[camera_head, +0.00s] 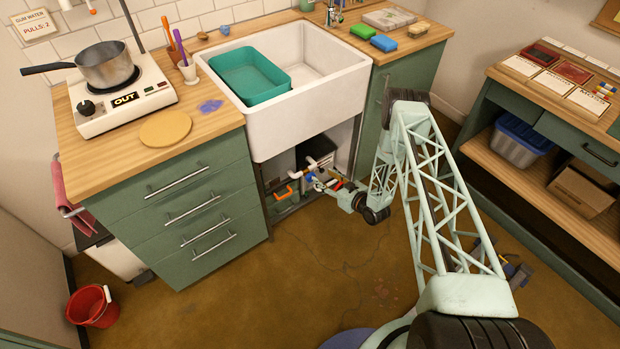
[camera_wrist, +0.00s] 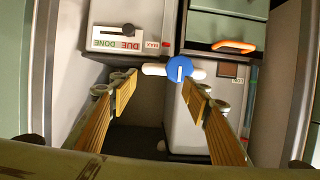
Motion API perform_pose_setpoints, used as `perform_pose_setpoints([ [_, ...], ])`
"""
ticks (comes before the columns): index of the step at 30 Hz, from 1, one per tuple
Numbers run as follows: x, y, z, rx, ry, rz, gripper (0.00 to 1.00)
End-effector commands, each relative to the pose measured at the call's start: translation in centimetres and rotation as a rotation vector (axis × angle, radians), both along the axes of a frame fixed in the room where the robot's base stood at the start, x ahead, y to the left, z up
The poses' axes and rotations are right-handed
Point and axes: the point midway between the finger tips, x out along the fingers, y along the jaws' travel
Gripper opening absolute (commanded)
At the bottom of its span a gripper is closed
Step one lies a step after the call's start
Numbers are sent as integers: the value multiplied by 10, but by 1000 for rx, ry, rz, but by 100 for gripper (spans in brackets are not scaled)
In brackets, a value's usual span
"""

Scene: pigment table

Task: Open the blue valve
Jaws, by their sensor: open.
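The blue valve (camera_wrist: 179,69) is a round blue knob with a short upright white mark, on a white pipe (camera_wrist: 153,69) in the wrist view. My gripper (camera_wrist: 160,82) is open and empty, with wood-toned fingers on both sides. The knob shows between the fingertips, closer to the right one, which looks near its lower edge. I cannot tell whether they touch. In the head view my gripper (camera_head: 327,181) reaches into the open cabinet under the white sink (camera_head: 300,120).
A grey box (camera_wrist: 112,17) marked "DUE DONE" and "MAX" stands behind the pipe at left. An orange handle (camera_wrist: 234,46) is on a green unit at upper right. A pale box (camera_wrist: 190,120) is below the valve. Cabinet walls close in on both sides.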

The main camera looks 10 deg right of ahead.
Motion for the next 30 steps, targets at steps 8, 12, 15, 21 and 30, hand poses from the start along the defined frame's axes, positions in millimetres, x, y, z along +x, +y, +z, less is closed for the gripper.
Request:
perform_pose_setpoints([
  [8,-32,-4,-18,37,-118,-3,44],
  [12,-50,-5,-24,57,-178,-7,44],
  [15,-63,-7,-27,69,-220,-12,44],
  [21,-81,-9,-30,86,-276,-20,44],
  [30,-87,-10,-30,92,-296,-24,44],
])
